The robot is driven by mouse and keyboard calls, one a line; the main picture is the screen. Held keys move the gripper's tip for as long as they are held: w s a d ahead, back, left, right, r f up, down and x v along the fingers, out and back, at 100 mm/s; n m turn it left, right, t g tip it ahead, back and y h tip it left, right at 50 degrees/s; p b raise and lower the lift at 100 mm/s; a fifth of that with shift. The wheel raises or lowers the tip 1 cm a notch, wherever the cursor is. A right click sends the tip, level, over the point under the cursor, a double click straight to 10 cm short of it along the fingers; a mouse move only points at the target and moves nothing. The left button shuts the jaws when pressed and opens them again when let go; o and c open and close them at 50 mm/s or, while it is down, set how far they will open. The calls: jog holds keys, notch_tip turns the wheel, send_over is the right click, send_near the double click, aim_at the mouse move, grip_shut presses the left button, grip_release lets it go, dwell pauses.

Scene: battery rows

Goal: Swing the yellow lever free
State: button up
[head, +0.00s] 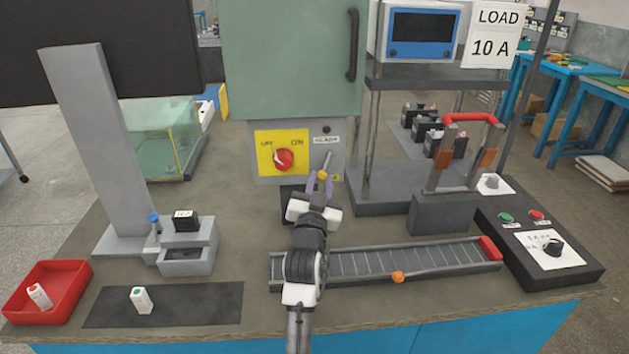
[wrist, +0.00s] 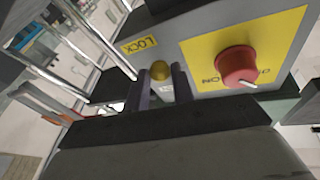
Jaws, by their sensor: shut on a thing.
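The yellow lever (head: 322,175) is on the lower front of the grey-green cabinet, and its round yellow knob also shows in the wrist view (wrist: 160,70). A thin grey rod runs up from the knob in the head view. My gripper (head: 321,183) is at the knob, with one dark purple finger on each side. In the wrist view my gripper (wrist: 163,83) is shut on the lever, and the knob shows just past the fingertips. The fingers hide the lower part of the grip. A small yellow LOCK label (wrist: 138,45) is beside the knob.
A red rotary knob (head: 284,159) on a yellow plate is close left of the lever. A slotted grey rail (head: 385,265) lies in front, right of my arm. A grey holder (head: 188,262) stands left, and a red tray (head: 47,291) is at the far left.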

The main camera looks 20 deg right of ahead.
jog(key=n, duration=0.1)
jog(key=d+n, duration=0.1)
jog(key=n+t+y, duration=0.1)
jog(key=n, duration=0.1)
jog(key=shift+s+d+f, duration=0.3)
jog(key=shift+d, duration=0.05)
jog(key=shift+s+d+n+t+y+b, duration=0.1)
jog(key=shift+d+n+t+y+b, duration=0.15)
jog(key=shift+n, duration=0.4)
jog(key=shift+d+n+t+y+b, duration=0.15)
jog(key=shift+d+n+t+y, duration=0.1)
jog(key=shift+n, duration=0.4)
jog(key=o, duration=1)
jog(key=shift+a+f, duration=0.1)
